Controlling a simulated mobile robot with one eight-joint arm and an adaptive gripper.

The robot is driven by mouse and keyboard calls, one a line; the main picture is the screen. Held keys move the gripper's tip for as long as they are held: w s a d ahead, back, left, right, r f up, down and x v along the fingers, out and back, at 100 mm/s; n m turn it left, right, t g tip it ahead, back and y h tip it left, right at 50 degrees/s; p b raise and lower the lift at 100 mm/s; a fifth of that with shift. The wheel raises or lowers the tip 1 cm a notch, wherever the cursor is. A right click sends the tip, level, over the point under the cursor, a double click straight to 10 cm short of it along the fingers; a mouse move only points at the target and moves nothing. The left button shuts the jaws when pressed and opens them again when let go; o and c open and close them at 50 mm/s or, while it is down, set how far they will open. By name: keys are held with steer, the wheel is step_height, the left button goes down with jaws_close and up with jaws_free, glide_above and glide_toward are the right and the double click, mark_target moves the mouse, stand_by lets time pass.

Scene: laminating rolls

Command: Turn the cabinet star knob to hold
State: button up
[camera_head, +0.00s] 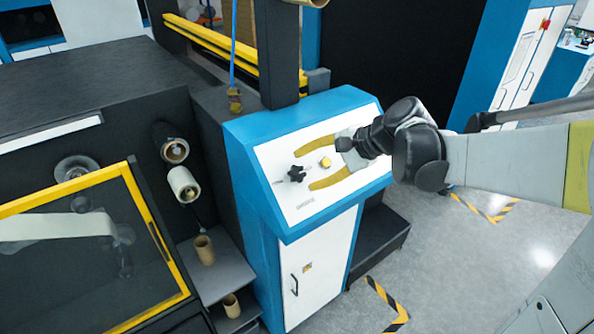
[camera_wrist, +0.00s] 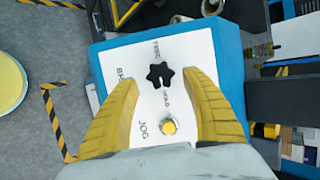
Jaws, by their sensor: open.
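The black star knob (camera_head: 297,174) is on the white sloped panel (camera_head: 279,154) of the blue cabinet. In the wrist view the knob (camera_wrist: 160,75) lies between the tips of my gripper (camera_wrist: 160,84), with a gap on each side. My gripper (camera_head: 303,169) is open and empty, its two yellow fingers pointing at the panel; no contact with the knob shows. The word FREE stands above the knob and HOLD below it in the wrist view. I cannot tell which mark the knob points to.
A round yellow button (camera_wrist: 168,126) sits between my fingers near JOG; it also shows in the head view (camera_head: 326,162). A machine with a yellow-framed window (camera_head: 160,240) and cardboard rolls (camera_head: 204,250) stand left of the cabinet. Open floor (camera_head: 480,270) lies to the right.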

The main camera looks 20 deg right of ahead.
steer(key=v, duration=0.8)
